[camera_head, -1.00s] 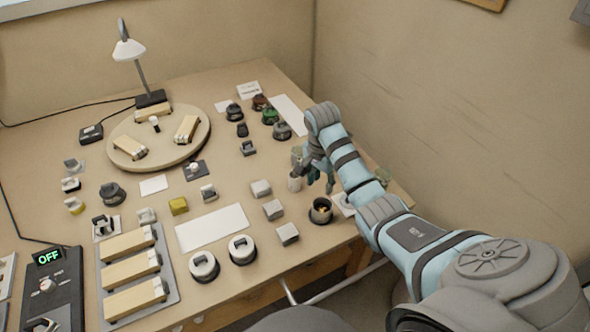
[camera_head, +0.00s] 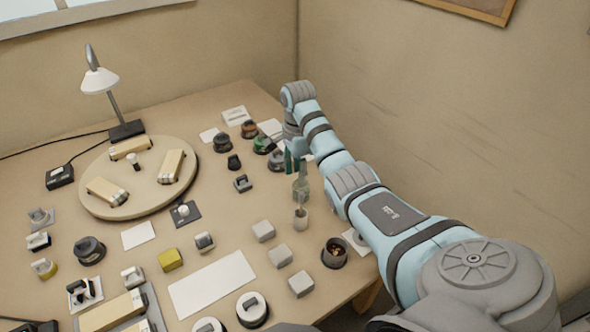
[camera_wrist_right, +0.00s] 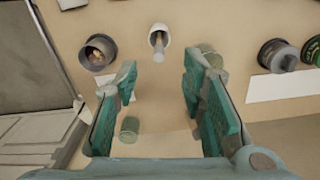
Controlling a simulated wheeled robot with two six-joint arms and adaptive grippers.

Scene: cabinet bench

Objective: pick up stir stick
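A small white cup (camera_wrist_right: 160,36) holds a pale stick (camera_wrist_right: 158,46), seen nearly end-on in the right wrist view, which looks like the stir stick. The cup (camera_head: 300,219) stands on the bench near its right side in the head view. My right gripper (camera_wrist_right: 160,68) is open, its teal fingers apart with nothing held between them. The cup and stick appear beyond the gap between the fingertips, apart from both. In the head view the right gripper (camera_head: 290,160) is behind the cup, partly hidden by its own arm. My left gripper is out of view.
A dark pot (camera_head: 334,252) stands right of the cup. Pale blocks (camera_head: 279,256) lie left of it. A round board (camera_head: 139,178) is farther left.

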